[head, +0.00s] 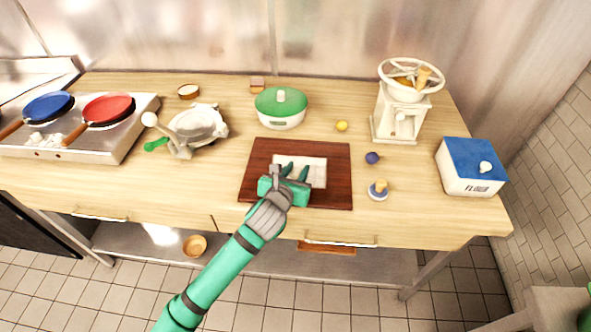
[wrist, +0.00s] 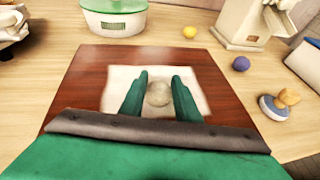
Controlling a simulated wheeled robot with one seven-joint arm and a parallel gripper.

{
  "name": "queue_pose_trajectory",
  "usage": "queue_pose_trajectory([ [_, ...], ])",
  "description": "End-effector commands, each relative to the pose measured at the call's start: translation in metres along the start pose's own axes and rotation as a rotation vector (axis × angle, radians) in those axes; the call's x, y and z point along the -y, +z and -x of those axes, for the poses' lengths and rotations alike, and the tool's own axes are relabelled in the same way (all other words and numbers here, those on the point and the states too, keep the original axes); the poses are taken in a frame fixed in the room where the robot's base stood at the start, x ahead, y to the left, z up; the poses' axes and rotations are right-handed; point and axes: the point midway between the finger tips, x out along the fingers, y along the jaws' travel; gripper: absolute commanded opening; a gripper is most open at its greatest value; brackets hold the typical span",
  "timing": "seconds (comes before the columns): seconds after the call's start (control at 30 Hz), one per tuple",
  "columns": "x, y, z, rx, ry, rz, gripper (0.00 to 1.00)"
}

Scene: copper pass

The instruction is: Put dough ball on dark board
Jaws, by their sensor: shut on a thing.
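The dark board (head: 330,195) is a reddish-brown slab on the counter in the head view, with a white sheet (head: 316,172) lying on it. My gripper (head: 296,170) is over the board and sheet, pointing down. In the wrist view, the pale, round dough ball (wrist: 158,94) sits between my two green fingers (wrist: 158,88), over the white sheet. My gripper is shut on it. In the head view the ball is hidden by my gripper. I cannot tell whether the ball touches the sheet.
Behind the board stands a green-lidded pot (head: 281,108), with a yellow ball (head: 342,126) to its right. A purple ball (head: 372,158) and a small knobbed stamp (head: 378,190) lie right of the board. A grinder (head: 401,115) and blue-lidded box (head: 471,167) stand farther right.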

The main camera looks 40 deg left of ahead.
Motion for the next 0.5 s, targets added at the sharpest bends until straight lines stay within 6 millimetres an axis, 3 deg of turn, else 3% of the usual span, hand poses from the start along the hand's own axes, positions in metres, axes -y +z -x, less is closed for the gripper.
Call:
queue_pose_trajectory([
  [0.17,0.0002,-0.0023,-0.0010,-0.001,0.000,-0.001,0.08],
  [0.2,0.0002,-0.0022,-0.0010,0.000,0.000,-0.001,0.37],
  [0.27,-0.0001,-0.0021,-0.0009,0.000,0.000,0.000,0.48],
  [0.5,-0.0011,-0.0020,-0.0006,0.000,0.002,0.001,0.48],
])
